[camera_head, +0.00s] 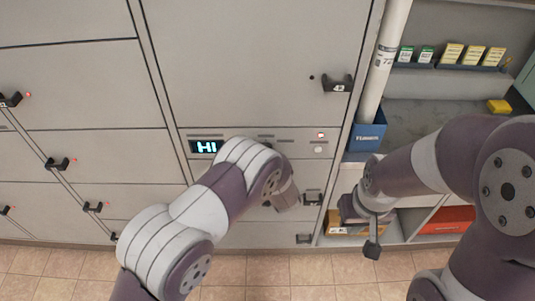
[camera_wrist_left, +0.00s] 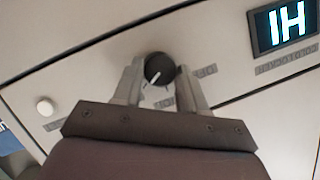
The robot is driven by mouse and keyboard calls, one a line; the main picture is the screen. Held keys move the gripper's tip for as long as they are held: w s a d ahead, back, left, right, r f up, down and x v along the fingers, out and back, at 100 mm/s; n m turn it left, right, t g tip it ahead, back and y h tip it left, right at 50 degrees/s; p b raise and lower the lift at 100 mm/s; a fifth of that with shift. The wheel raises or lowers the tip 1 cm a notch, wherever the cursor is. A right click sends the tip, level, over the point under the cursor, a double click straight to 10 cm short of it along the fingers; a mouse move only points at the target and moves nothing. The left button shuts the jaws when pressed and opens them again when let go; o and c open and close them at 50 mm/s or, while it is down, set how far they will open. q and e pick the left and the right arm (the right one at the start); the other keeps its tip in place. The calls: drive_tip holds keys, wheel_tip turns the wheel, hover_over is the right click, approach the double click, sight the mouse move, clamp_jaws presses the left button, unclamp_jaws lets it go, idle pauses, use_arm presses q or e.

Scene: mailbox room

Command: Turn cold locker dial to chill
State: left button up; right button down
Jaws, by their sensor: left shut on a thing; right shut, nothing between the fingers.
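The cold locker dial (camera_wrist_left: 158,67) is a round black knob with a white pointer line on the pale control panel. In the left wrist view the pointer slants to the lower left, and small grey labels sit around the dial, too blurred to read. My left gripper (camera_wrist_left: 160,80) is shut on the dial, one finger on each side. In the head view my left arm hides the dial. The lit display (camera_head: 206,147) reads HI; it shows upside down in the left wrist view (camera_wrist_left: 284,24). My right gripper (camera_head: 372,243) is shut and empty, in front of the shelf unit.
Grey locker doors with black handles (camera_head: 337,84) surround the panel. A pale round button (camera_wrist_left: 45,106) is on the panel. To the right are a blue box (camera_head: 367,137) holding a white tube (camera_head: 386,60), shelves with small cards, and a red box (camera_head: 447,220). Tiled floor is below.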

idle(0.4)
use_arm(q)
drive_tip(key=o, duration=1)
drive_tip(key=shift+o, duration=0.2)
drive_tip(key=v, duration=1.2)
drive_tip(key=shift+s+b, duration=0.25)
drive_tip(key=shift+b, duration=0.1)
